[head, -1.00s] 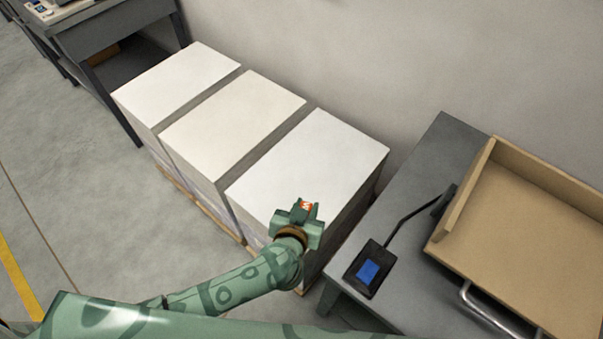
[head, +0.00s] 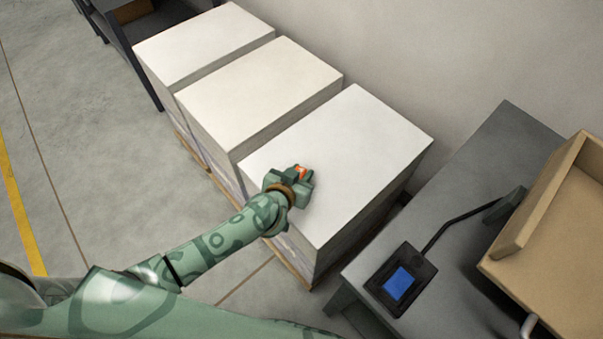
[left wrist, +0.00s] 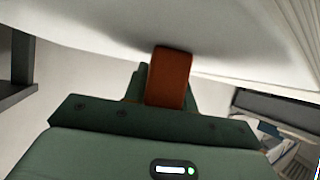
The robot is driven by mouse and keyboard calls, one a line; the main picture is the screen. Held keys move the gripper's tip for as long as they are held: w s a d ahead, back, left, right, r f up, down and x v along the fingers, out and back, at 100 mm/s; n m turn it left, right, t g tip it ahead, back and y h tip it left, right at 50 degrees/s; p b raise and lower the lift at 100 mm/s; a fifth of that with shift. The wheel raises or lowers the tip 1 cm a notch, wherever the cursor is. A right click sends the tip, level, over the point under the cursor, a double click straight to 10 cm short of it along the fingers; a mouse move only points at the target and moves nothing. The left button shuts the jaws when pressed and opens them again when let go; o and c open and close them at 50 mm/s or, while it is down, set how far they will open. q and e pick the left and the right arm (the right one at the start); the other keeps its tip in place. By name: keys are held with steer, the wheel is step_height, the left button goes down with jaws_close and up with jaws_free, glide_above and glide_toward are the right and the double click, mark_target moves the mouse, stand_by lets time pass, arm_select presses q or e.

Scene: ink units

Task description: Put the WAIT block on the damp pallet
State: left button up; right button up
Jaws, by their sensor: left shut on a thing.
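My left gripper (head: 301,176) is shut on a small orange-red block with a white mark (head: 302,171), over the near-left part of the nearest paper stack (head: 352,142). In the left wrist view the block (left wrist: 168,78) stands out between the fingers, close to a white surface. I cannot tell whether it touches. Three pale stacks stand in a row on wooden pallets: the nearest, a slightly creamier middle one (head: 262,88) and a far one (head: 205,42). Nothing I see marks which is damp. My right gripper is not in view.
A grey table (head: 462,212) stands to the right, with a black device with a blue screen (head: 401,285) and a tan tray (head: 570,235). The wall is behind the stacks. Open floor (head: 70,130) lies to the left. A dark bench (head: 135,30) is at the top left.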

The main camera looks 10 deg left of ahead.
arm_select(q)
steer(key=shift+r, duration=0.15)
steer(key=o, duration=1)
